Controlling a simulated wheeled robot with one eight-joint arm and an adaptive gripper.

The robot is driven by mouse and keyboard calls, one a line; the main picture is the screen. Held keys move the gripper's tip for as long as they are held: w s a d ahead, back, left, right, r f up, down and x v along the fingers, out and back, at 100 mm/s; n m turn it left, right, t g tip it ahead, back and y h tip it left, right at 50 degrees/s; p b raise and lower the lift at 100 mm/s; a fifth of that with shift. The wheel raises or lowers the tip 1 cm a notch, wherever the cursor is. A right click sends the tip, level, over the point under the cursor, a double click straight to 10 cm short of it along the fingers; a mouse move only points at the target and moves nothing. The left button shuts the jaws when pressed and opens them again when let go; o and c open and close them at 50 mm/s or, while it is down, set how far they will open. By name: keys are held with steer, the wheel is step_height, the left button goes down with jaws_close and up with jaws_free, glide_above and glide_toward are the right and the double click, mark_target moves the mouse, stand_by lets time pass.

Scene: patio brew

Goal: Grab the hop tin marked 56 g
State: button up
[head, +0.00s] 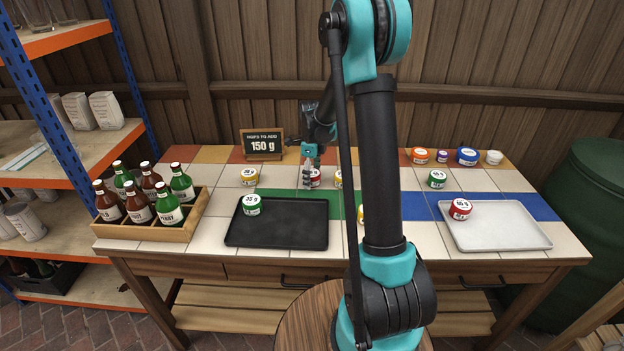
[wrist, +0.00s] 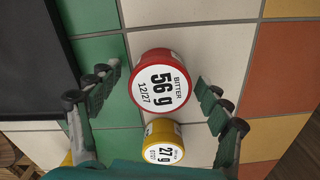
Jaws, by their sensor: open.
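The hop tin marked 56 g (wrist: 163,82) is red with a white lid label reading BITTER, 56 g, 12/27. It stands on the tiles between the spread fingers of my gripper (wrist: 159,98) in the wrist view, with gaps on both sides. My gripper is open and holds nothing. In the head view the red tin (head: 316,179) is partly hidden by my gripper (head: 308,178), which points down over it.
A yellow 27 g tin (wrist: 163,142) stands right beside the red tin. A black tray (head: 277,232) holds a green tin (head: 251,205). A white tray (head: 505,232) holds another red tin (head: 460,209). A bottle crate (head: 150,232) stands at left. A sign (head: 262,144) reads 150 g.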

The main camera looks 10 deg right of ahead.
steer(key=c, duration=1.3)
steer(key=shift+o, duration=0.2)
steer(key=shift+r, duration=0.1)
